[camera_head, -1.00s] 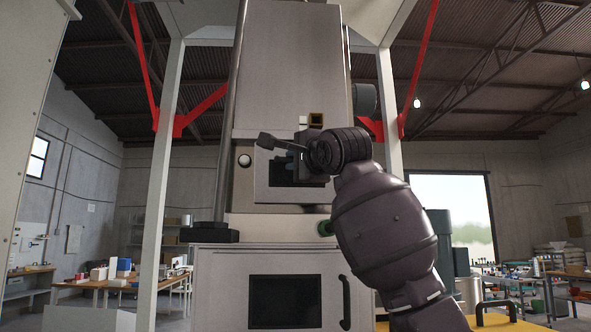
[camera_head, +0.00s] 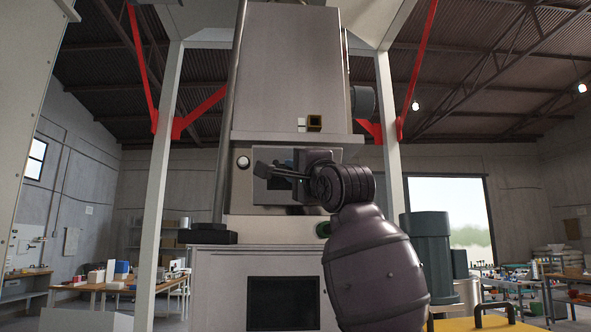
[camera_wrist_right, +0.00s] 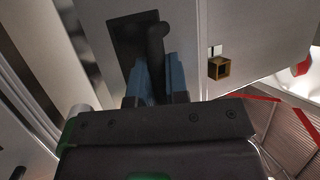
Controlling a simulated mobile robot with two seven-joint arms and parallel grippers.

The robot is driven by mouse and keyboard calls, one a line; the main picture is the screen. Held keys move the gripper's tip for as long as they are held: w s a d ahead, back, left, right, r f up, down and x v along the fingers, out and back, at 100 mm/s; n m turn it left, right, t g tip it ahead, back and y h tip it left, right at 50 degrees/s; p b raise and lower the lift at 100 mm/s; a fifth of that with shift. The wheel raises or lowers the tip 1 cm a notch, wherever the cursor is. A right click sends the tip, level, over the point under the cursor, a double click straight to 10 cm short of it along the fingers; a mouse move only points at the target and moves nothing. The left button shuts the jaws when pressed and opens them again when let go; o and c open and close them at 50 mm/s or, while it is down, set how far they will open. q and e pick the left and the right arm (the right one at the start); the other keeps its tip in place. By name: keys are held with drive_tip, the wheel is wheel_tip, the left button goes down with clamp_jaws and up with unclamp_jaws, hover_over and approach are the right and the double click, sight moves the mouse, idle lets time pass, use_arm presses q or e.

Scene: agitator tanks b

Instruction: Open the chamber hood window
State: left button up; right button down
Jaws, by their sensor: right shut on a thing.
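In the right wrist view the blue fingers of my right gripper (camera_wrist_right: 154,82) are shut on a dark bar handle (camera_wrist_right: 155,38). My left gripper is not in view.
A lower cabinet with a dark window (camera_head: 283,302) stands below. Light posts (camera_head: 165,170) flank the chamber. A grey-green cylinder (camera_head: 427,240) and a yellow surface (camera_head: 490,323) are at the right. A small brass-coloured square fitting (camera_wrist_right: 219,68) sits near the handle.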

drive_tip(key=c, duration=1.1)
unclamp_jaws()
drive_tip(key=shift+c, duration=0.2)
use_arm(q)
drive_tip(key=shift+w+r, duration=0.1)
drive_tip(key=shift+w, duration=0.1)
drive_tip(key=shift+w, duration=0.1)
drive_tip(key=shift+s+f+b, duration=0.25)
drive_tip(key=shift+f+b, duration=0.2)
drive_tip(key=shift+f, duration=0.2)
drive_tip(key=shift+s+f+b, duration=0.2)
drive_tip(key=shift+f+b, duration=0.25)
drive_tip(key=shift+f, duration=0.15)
use_arm(e)
drive_tip(key=v, duration=1)
drive_tip(key=shift+s+f, duration=0.2)
drive_tip(key=shift+s, duration=0.05)
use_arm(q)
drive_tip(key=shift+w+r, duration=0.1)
use_arm(e)
drive_tip(key=shift+d, duration=0.15)
